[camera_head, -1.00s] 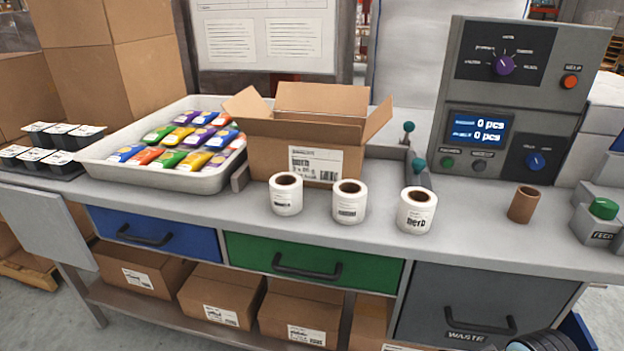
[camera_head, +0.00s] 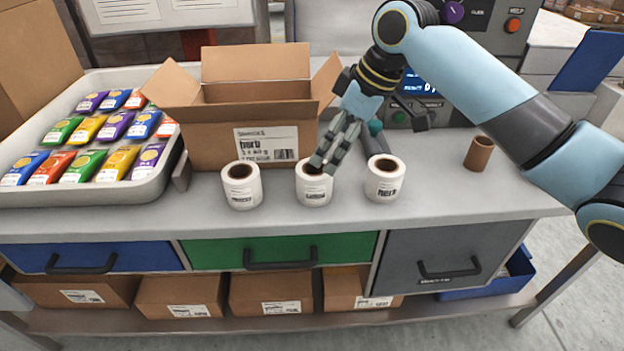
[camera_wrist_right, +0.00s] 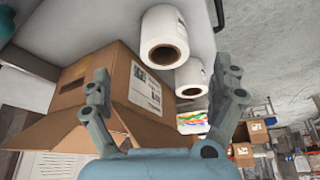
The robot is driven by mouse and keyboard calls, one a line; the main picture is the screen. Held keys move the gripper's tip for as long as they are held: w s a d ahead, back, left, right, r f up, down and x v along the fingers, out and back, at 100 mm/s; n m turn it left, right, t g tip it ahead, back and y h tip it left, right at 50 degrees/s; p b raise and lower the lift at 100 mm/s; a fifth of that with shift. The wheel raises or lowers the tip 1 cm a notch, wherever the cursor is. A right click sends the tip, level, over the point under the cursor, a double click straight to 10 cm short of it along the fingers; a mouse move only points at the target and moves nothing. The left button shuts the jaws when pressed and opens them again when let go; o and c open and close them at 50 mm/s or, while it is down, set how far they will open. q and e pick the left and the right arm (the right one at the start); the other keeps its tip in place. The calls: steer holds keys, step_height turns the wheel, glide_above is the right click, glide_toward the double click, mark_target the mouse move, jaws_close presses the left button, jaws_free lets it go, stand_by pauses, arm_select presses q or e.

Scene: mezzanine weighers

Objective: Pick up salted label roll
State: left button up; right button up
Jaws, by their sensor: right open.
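Three white label rolls stand upright in a row before the cardboard box. The middle roll (camera_head: 314,190), whose small print seems to read salted, is partly covered at its top by my right gripper (camera_head: 322,160). The left roll (camera_head: 242,188) has print too small to read surely; the right roll (camera_head: 385,182) seems to read herb. My right gripper is open and empty, its fingers at the middle roll's upper edge in the head view; contact cannot be told. In the wrist view its fingers (camera_wrist_right: 167,92) are spread, with a near roll (camera_wrist_right: 164,28) and a farther roll (camera_wrist_right: 191,75) beyond them. My left gripper is out of view.
The open box (camera_head: 212,135) stands close behind the rolls. A tray (camera_head: 170,170) of colourful pouches is at left. A brown cardboard tube (camera_head: 479,153) stands at right. The counter (camera_head: 440,190) is clear between the right roll and the tube.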

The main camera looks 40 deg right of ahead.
mark_target(315, 180)
steer(key=x, duration=0.4)
steer(key=shift+w+a+f, duration=0.1)
steer(key=shift+f, duration=0.05)
steer(key=shift+s+x, duration=0.15)
steer(key=shift+x, duration=1.4)
steer(key=shift+s+x, duration=0.15)
steer(key=shift+x, duration=1.35)
steer(key=shift+a, duration=0.1)
steer(key=c, duration=1.3)
